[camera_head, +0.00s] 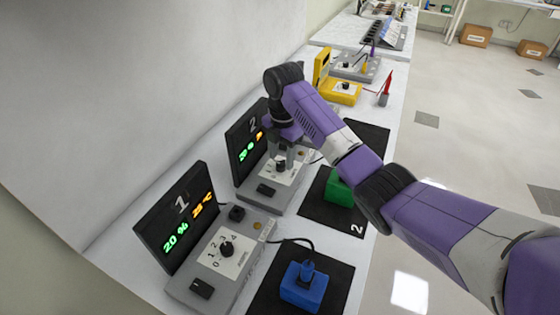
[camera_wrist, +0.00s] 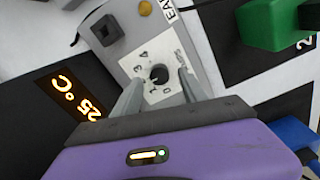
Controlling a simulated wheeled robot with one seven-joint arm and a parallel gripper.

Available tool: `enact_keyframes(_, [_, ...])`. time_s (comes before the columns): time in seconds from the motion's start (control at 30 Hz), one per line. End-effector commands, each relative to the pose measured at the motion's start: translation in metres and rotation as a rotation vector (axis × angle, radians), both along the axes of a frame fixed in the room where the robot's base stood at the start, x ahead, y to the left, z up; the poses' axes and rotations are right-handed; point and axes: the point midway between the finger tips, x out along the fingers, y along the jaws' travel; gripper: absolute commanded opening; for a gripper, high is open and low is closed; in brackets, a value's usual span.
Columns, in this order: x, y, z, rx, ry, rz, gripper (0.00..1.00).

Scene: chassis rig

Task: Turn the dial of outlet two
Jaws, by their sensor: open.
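Outlet two is a grey unit (camera_head: 246,193) with a black screen (camera_head: 243,143) marked 2, partly hidden by my arm. Its black dial (camera_head: 280,166) sits on a white plate with numbers. In the wrist view the dial (camera_wrist: 160,74) is between and just beyond my fingertips. My gripper (camera_head: 283,157) points down over the dial. In the wrist view my gripper (camera_wrist: 157,82) is open, with one finger on each side of the dial. I cannot tell whether the fingers touch it.
Outlet one (camera_head: 188,290) stands nearer, with its own dial (camera_head: 227,249) and a screen reading 20 % and 25 °C. A blue block (camera_head: 303,287) and a green block (camera_head: 339,188) lie on black mats to the right. A yellow meter (camera_head: 340,92) stands farther back.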

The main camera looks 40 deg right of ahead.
Motion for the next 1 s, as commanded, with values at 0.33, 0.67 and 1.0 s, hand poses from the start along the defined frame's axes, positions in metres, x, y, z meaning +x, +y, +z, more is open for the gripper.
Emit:
enact_keyframes(0.33, [0.001,0.000,-0.022,0.000,-0.001,0.000,0.50])
enact_keyframes(0.67, [0.001,0.000,-0.021,0.000,-0.002,0.000,0.19])
enact_keyframes(1.0, [0.001,0.000,-0.021,0.000,-0.001,-0.010,0.00])
